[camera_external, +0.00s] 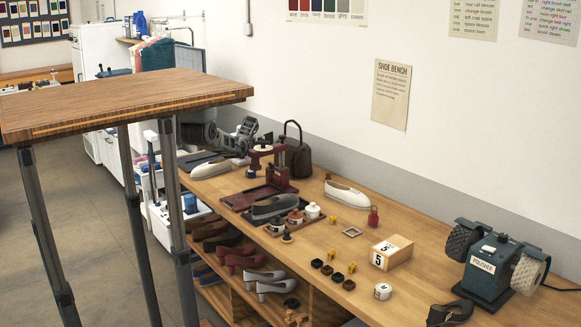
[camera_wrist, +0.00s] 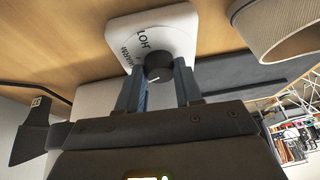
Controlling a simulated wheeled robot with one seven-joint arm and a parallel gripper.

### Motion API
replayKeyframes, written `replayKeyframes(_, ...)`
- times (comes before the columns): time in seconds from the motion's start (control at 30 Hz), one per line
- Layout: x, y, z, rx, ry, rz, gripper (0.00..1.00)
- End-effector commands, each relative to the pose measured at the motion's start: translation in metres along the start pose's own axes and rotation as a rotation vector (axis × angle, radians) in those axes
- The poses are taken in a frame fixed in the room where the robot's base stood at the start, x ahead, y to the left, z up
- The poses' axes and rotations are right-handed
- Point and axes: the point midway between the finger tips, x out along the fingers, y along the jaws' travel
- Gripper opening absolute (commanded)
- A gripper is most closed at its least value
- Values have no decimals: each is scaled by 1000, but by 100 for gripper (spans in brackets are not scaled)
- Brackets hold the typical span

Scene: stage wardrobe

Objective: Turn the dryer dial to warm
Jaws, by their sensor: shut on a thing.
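In the wrist view the dial is a dark round knob (camera_wrist: 158,64) on a white rounded plate (camera_wrist: 122,32). The plate carries dark lettering that reads HOT and WARM, tilted and upside down. A short pale pointer mark shows on the near side of the knob, away from the lettering. My gripper (camera_wrist: 158,75) has one blue-grey finger on each side of the knob and is shut on it. The fingers partly cover the knob's sides and the plate's near edge. I cannot make out the dial in the external view.
A pale ribbed cylinder (camera_wrist: 280,28) is close by at the upper right of the wrist view. In the external view a tall wooden table (camera_external: 120,98) blocks part of the scene. The long bench (camera_external: 450,230) holds shoes, small pots and a polisher (camera_external: 490,270).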

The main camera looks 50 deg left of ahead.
Motion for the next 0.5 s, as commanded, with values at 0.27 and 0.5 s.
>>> replayKeyframes(0.27,-2,-4,-1,195,8,77,4)
replayKeyframes(0.5,-1,-5,-1,393,20,161,4)
